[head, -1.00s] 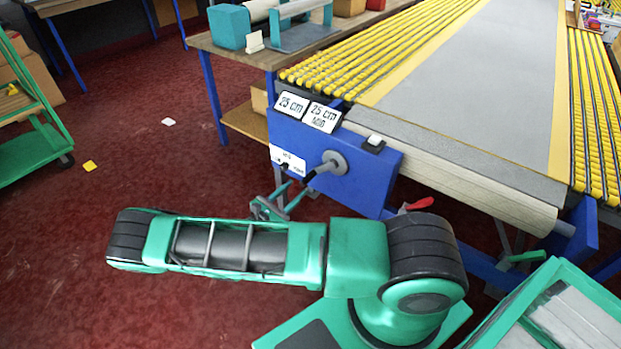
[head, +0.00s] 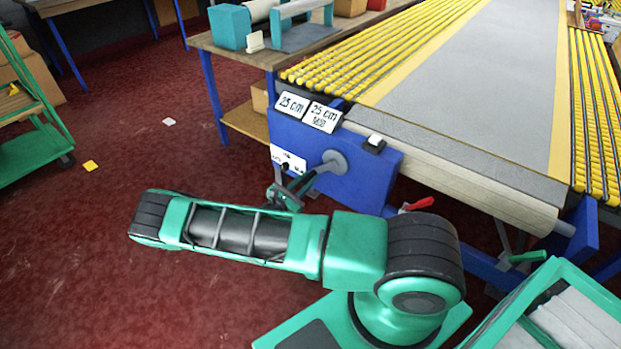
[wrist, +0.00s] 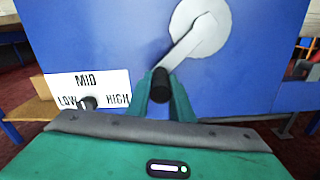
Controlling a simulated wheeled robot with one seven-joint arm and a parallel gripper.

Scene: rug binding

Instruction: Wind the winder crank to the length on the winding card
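The winder's blue housing (head: 375,180) stands at the near end of the long table. Its crank (head: 333,162) has a round grey hub and an arm pointing down and left. In the wrist view the hub (wrist: 205,25) is at the top, and the black crank handle (wrist: 160,84) points at the camera between my green fingers. My gripper (head: 285,195) appears closed around this handle. Two white cards sit atop the housing: the left one (head: 291,103) reads 23 or 25 cm, the right one (head: 323,117) 25 cm with a small unclear second line.
A dial (wrist: 88,102) marked LOW, MID, HIGH is left of the crank, its pointer unclear. A small switch (head: 375,143) and red lever (head: 418,204) are to the right. A green cart (head: 35,150) stands far left. Red floor between is mostly clear.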

